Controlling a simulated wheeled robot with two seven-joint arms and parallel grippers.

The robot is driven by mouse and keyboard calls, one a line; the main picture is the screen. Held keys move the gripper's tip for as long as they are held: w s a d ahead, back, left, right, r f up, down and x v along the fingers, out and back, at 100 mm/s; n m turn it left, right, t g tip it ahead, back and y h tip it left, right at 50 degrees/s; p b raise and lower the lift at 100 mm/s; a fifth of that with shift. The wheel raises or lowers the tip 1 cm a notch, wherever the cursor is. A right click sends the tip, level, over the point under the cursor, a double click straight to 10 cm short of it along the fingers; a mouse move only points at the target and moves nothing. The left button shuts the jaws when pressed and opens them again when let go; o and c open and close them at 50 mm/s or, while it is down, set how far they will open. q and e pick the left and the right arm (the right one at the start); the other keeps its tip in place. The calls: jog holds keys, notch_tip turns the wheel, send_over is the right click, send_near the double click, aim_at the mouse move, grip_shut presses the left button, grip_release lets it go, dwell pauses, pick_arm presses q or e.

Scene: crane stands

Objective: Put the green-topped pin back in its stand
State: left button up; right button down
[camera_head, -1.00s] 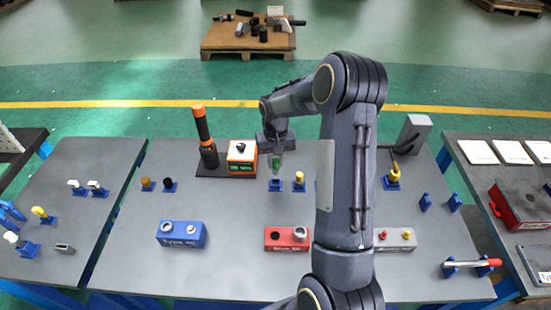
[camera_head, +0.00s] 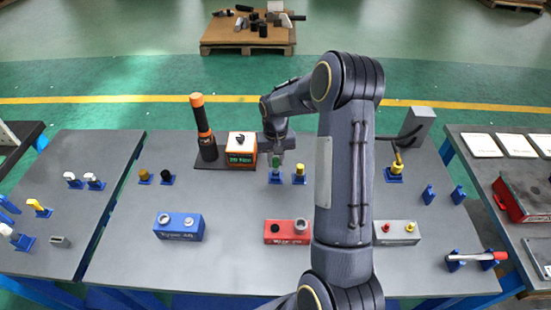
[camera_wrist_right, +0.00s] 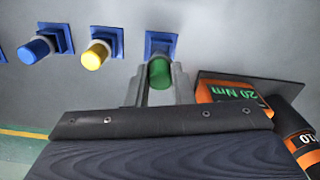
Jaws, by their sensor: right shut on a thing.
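The green-topped pin (camera_head: 275,161) is upright at the back middle of the table, directly over its blue stand (camera_head: 275,178). In the right wrist view the green top (camera_wrist_right: 159,74) is between the two grey fingers of my right gripper (camera_wrist_right: 159,88), which is shut on it. The pin's lower end lines up with the square blue stand (camera_wrist_right: 161,41); whether it is fully seated I cannot tell. My right gripper (camera_head: 276,150) comes down from above in the head view. My left gripper is not in view.
A yellow-topped pin (camera_head: 299,171) stands in a blue stand close to the right. An orange torque box (camera_head: 241,150) and black-orange tool (camera_head: 203,130) are close to the left. Blue (camera_head: 179,228) and red (camera_head: 287,232) blocks sit nearer the front, with bare table between.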

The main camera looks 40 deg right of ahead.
jog(key=shift+f, duration=0.15)
jog(key=shift+f+b, duration=1.1)
jog(key=shift+f, duration=0.1)
jog(key=c, duration=1.2)
grip_release()
jog(key=shift+r, duration=0.1)
jog(key=shift+r+p, duration=1.65)
jog(key=shift+r, duration=0.8)
